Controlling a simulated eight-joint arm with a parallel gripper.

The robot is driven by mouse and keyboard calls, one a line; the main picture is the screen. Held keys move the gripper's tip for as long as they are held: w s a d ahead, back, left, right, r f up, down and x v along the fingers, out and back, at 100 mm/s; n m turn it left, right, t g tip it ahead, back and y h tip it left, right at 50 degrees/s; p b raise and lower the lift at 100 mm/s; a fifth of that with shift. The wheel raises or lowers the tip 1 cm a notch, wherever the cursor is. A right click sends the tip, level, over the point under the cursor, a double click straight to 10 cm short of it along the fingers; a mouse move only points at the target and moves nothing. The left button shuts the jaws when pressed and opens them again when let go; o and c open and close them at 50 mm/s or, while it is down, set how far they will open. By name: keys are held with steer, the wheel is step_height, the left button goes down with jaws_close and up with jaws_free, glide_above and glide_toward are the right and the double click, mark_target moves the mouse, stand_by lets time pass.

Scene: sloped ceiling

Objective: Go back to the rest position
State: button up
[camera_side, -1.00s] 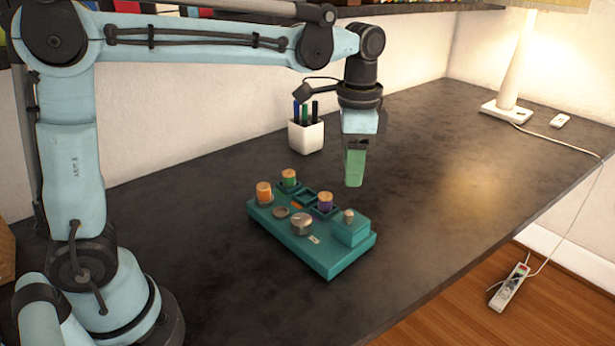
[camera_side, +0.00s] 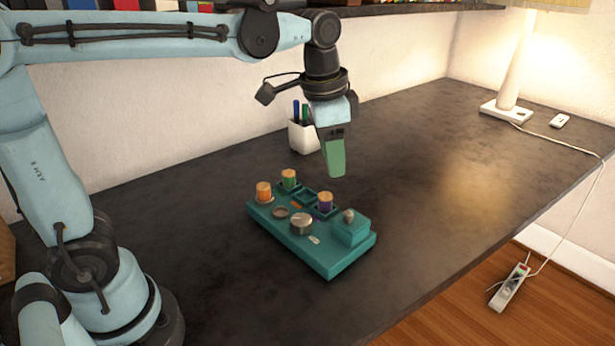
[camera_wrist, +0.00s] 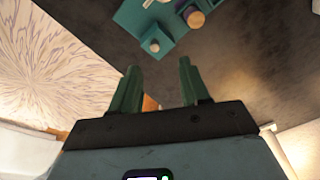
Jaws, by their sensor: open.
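My gripper (camera_side: 335,173) hangs above the dark table, over the far side of the teal board. Its two green fingers show apart and empty in the wrist view (camera_wrist: 160,84). The teal board (camera_side: 325,262) lies on the table with an orange-topped peg (camera_side: 264,192), a green peg (camera_side: 289,180) and a purple peg (camera_side: 325,203) standing in it. A silver knob (camera_side: 301,223) sits near its middle, and a raised teal block with a small knob (camera_side: 348,215) is at its right end. Part of the board also shows at the top of the wrist view (camera_wrist: 130,17).
A white pen cup (camera_side: 303,138) stands behind my gripper near the wall, partly hidden by it. A lamp (camera_side: 508,75) and a small white remote-like object (camera_side: 560,121) are at the far right. A power strip (camera_side: 510,288) lies on the floor. The table's right side is clear.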

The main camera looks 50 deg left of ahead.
steer(key=s+a+f+n+t, duration=0.4)
steer(key=s+f+n+t, duration=0.1)
steer(key=s, duration=0.3)
steer(key=shift+s+a+f+n, duration=0.2)
steer(key=shift+a+f+n, duration=0.05)
steer(key=shift+f+n, duration=0.4)
